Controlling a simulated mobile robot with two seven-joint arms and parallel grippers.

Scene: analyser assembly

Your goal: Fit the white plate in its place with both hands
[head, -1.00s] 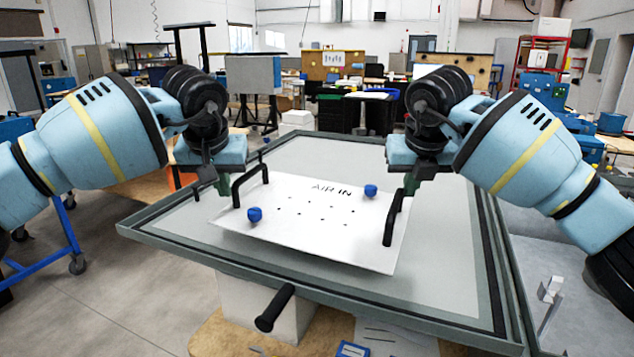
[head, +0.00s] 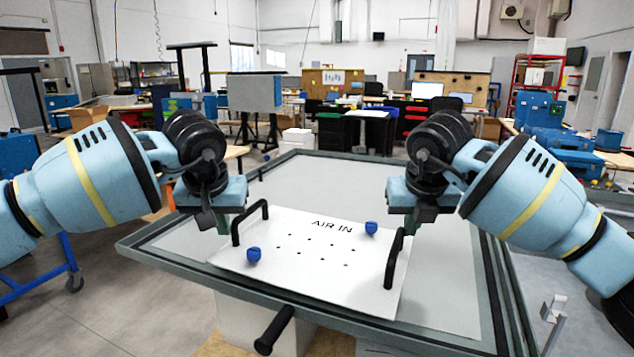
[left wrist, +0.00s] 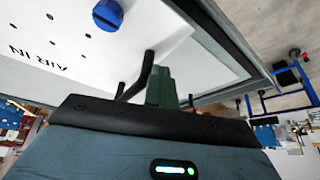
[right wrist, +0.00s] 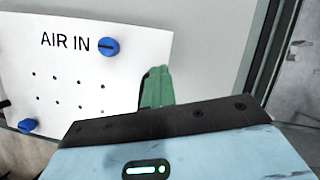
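The white plate (head: 310,268) carries the words AIR IN, several small holes, two blue knobs and two black handles. It is over the grey frame's panel, close to the front rim; I cannot tell if it touches. My left gripper (head: 236,222) is at the plate's left handle (head: 238,228) and seems shut on it. My right gripper (head: 412,222) is at the right handle (head: 393,262) and seems shut on it. In the left wrist view, green fingers (left wrist: 162,86) stand beside the handle. In the right wrist view, a green finger (right wrist: 156,88) overlaps the plate (right wrist: 135,60); the handle is hidden.
The grey frame (head: 465,349) surrounds a pale panel, clear behind the plate and to its right. A black bar (head: 274,331) sticks out below its front edge. A blue wheeled stand (head: 72,262) is at the left. Bins and benches stand farther back.

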